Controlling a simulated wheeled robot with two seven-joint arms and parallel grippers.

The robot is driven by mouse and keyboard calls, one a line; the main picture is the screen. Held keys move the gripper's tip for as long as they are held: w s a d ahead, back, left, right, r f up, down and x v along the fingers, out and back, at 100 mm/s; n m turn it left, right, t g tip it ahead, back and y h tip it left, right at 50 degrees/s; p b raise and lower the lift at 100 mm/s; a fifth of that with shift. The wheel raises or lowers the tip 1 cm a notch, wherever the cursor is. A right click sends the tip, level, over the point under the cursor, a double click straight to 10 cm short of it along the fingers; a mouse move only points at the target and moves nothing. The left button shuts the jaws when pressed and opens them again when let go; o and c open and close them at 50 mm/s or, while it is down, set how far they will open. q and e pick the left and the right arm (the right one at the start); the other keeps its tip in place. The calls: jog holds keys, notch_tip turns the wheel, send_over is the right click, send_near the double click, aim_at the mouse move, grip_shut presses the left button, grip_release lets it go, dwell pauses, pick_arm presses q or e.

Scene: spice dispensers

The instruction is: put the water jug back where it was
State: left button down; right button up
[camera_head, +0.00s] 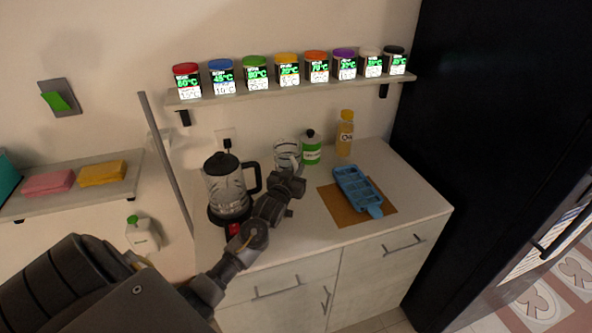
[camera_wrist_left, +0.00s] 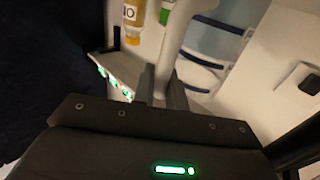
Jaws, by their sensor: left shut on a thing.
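The water jug (camera_head: 284,150) is a clear glass vessel near the back of the counter, between the kettle and the green bottle. My left gripper (camera_head: 293,174) is at its front right side, shut on its pale handle. In the left wrist view the fingers (camera_wrist_left: 162,86) close on the handle, and the clear jug body with dark blue bands (camera_wrist_left: 212,48) lies beyond them. The jug looks upright in the head view. My gripper hides its lower part, so I cannot tell whether it touches the counter. My right gripper is not in view.
A glass kettle (camera_head: 226,187) stands left of my gripper. A green bottle (camera_head: 311,150) and a yellow oil bottle (camera_head: 345,134) stand at the back. A blue tray (camera_head: 356,187) lies on a brown mat (camera_head: 338,213) at right. Jars line the shelf (camera_head: 283,88) above.

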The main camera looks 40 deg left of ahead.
pick_arm(q)
jog(key=shift+f, duration=0.4)
jog(key=c, duration=1.3)
grip_release()
jog(key=shift+c, duration=0.2)
jog(key=shift+f, duration=0.15)
jog(key=b+v, duration=0.2)
jog(key=v, duration=0.9)
jog(key=shift+b, duration=0.35)
